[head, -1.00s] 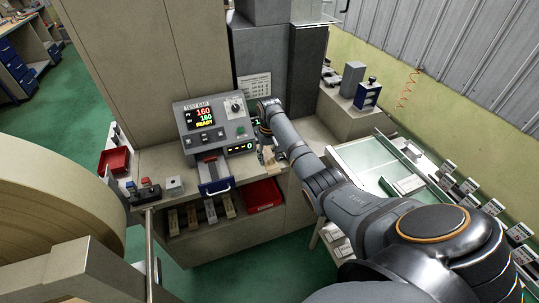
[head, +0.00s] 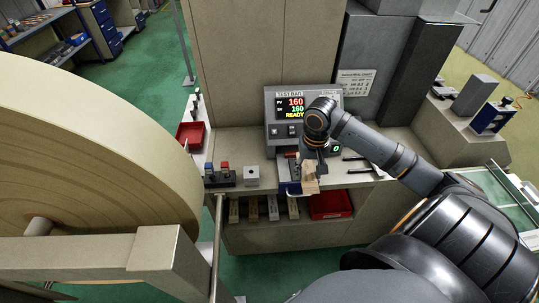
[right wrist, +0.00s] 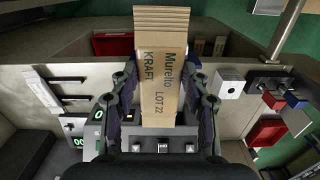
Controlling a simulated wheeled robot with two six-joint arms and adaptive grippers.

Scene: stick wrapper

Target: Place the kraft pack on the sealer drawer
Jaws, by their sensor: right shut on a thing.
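My right gripper (head: 312,166) is shut on the kraft pack (head: 310,184), a flat tan pack hanging below its fingers. In the right wrist view the pack (right wrist: 162,90) lies between both fingers, with printed lettering including "KRAFT" and "LOT 22". The sealer (head: 273,110) is a grey unit whose screen reads READY. Its drawer (head: 289,188), with a blue front, sticks out at the counter edge. The pack is in front of or above the drawer's right part and hides some of it. I cannot tell if they touch. My left gripper is not in view.
A button box (head: 220,178) and a small grey box (head: 251,176) stand left of the drawer. A red bin (head: 331,205) and several tan strips lie on the shelf below. Another red bin (head: 186,138) is at left. A large roll (head: 90,150) fills the left foreground.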

